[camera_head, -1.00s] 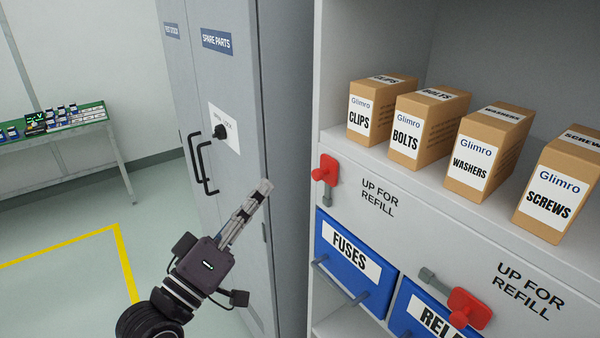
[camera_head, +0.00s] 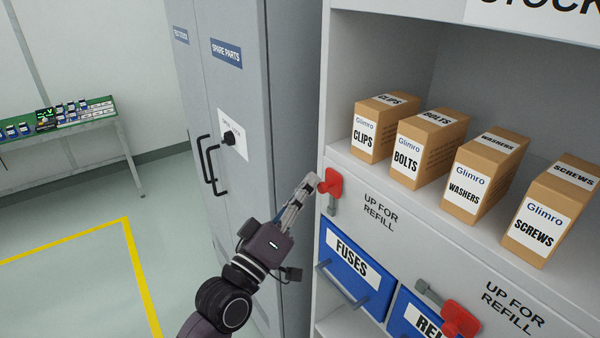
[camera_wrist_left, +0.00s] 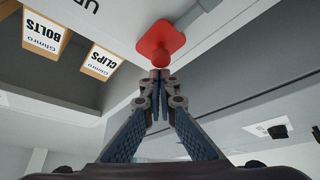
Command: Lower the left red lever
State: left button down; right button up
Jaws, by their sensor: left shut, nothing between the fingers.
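The left red lever (camera_head: 334,180) sits on the white cabinet front above the FUSES drawer, left of an "UP FOR REFILL" label. It has a red plate, a round red knob and a grey bar that hangs below it. In the left wrist view the red lever (camera_wrist_left: 160,40) is straight ahead at the top middle. My left gripper (camera_head: 312,181) is shut and empty, its fingertips at the knob's left side. In the left wrist view the closed fingertips (camera_wrist_left: 160,74) are right by the knob; I cannot tell whether they touch it. My right gripper is not in view.
A second red lever (camera_head: 459,319) is at the lower right, its grey bar pointing up and left. The FUSES drawer (camera_head: 340,275) is below the left lever. Several cardboard boxes stand on the shelf above. A grey locker (camera_head: 235,90) stands left of the shelf unit.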

pick_arm(q)
jog(key=shift+w+f, duration=0.1)
jog(key=shift+f, duration=0.05)
jog(key=shift+d, duration=0.1)
jog(key=shift+s+d+m+b, duration=0.1)
jog(key=shift+s+m+b, duration=0.2)
jog(key=shift+m+b, duration=0.3)
